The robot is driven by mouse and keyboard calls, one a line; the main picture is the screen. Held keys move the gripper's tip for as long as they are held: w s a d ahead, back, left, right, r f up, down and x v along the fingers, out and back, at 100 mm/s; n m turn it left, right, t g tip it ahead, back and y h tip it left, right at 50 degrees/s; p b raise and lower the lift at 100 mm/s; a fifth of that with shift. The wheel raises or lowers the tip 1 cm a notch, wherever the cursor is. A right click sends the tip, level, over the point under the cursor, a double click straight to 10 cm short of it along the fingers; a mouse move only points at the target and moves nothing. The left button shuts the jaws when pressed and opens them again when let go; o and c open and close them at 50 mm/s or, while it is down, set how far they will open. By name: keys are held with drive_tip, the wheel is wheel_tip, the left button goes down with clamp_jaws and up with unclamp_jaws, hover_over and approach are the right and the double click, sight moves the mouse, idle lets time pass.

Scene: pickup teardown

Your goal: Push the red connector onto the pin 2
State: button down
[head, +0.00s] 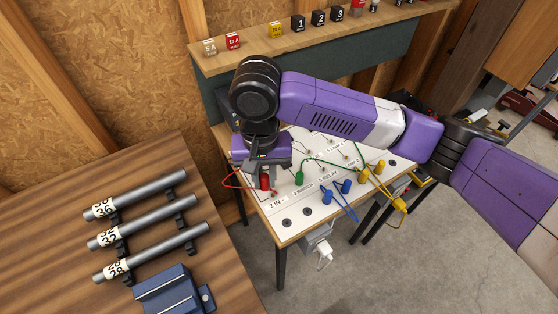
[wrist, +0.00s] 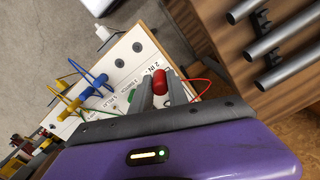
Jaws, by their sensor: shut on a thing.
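The red connector (head: 264,182) is upright between the fingers of my gripper (head: 265,172), over the front left part of the white panel (head: 295,235). A red wire runs from it in a loop to the left. In the wrist view the red connector (wrist: 159,80) sits between the two grey fingertips of my gripper (wrist: 160,90), which are shut on it. A label reading "2 IN" (head: 276,203) is just in front of the connector. Pin 2 itself I cannot make out; the gripper and connector may hide it. Whether the connector touches the panel I cannot tell.
A green connector (head: 299,178) stands close to the right of the red one. Blue connectors (head: 346,186) and yellow connectors (head: 364,175) with wires are farther right. A wooden table (head: 60,230) with metal bars lies left. A shelf (head: 310,37) stands behind.

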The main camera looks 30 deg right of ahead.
sight(272, 194)
drive_tip(key=w+d+f+m, duration=0.1)
drive_tip(key=f, duration=0.1)
drive_tip(key=w+d+f+m, duration=0.1)
drive_tip(key=f, duration=0.1)
drive_tip(key=w+d+f+m, duration=0.1)
drive_tip(key=f+m, duration=0.1)
drive_tip(key=shift+w+d+f, duration=0.15)
drive_tip(key=shift+w+d, duration=0.1)
drive_tip(key=shift+d, duration=0.05)
wheel_tip(272, 194, down, 5)
drive_tip(key=b, duration=0.5)
drive_tip(key=shift+f+b, duration=0.3)
drive_tip(key=shift+f, duration=0.5)
idle(0.8)
drive_tip(key=c, duration=1.2)
unclamp_jaws()
